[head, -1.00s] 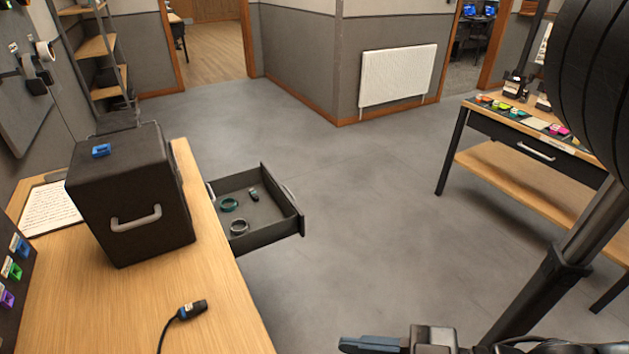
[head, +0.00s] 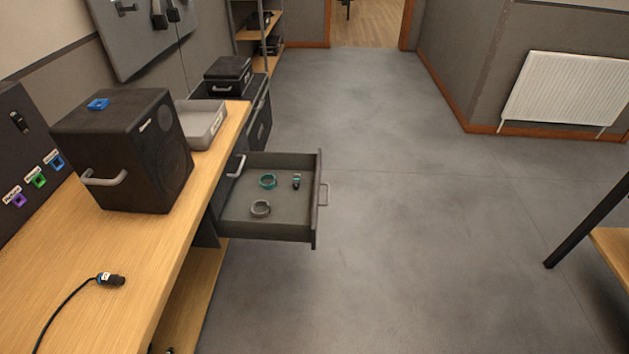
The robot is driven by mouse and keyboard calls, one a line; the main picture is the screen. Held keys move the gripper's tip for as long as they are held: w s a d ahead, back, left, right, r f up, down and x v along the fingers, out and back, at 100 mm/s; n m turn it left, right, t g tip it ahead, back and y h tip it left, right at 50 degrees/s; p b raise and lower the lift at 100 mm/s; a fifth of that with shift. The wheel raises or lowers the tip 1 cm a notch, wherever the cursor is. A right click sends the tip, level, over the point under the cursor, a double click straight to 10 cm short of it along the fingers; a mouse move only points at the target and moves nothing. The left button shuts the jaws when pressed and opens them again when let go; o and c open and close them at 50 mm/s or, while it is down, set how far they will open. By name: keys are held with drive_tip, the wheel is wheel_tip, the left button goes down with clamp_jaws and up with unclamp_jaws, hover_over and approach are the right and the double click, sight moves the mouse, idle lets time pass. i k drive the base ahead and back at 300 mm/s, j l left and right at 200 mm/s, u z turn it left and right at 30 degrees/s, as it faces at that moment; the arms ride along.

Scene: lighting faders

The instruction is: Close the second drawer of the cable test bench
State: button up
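The cable test bench (head: 130,255) has a wooden top and runs along the left in the head view. A dark grey drawer (head: 262,229) sticks far out from under the bench's right side. Its handle (head: 323,194) is on the front panel at the right. Inside lie a teal ring (head: 267,182), a grey ring (head: 260,208) and a small dark and teal item (head: 296,181). Another handle (head: 236,167) shows on a closed front behind the open drawer. I cannot tell the drawer's number in the stack. My gripper is not in view.
On the bench stand a black speaker box (head: 125,150), a grey tray (head: 203,126) and a cable with a plug (head: 110,280). Black cases (head: 228,76) stand beyond it. The grey floor (head: 400,230) right of the drawer is clear. Another table (head: 610,240) shows at the right edge.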

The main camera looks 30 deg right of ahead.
sight(294, 216)
drive_tip(key=k+l, duration=0.1)
drive_tip(key=l, duration=0.2)
drive_tip(key=k+l, duration=0.15)
drive_tip(key=l, duration=0.2)
drive_tip(key=k+l, duration=0.1)
drive_tip(key=l, duration=0.2)
drive_tip(key=i+l, duration=0.2)
drive_tip(key=i, duration=0.3)
drive_tip(key=i+l+u, duration=0.15)
drive_tip(key=i, duration=0.4)
drive_tip(key=i+l, duration=0.4)
drive_tip(key=i+j+u, duration=0.05)
drive_tip(key=i, duration=0.05)
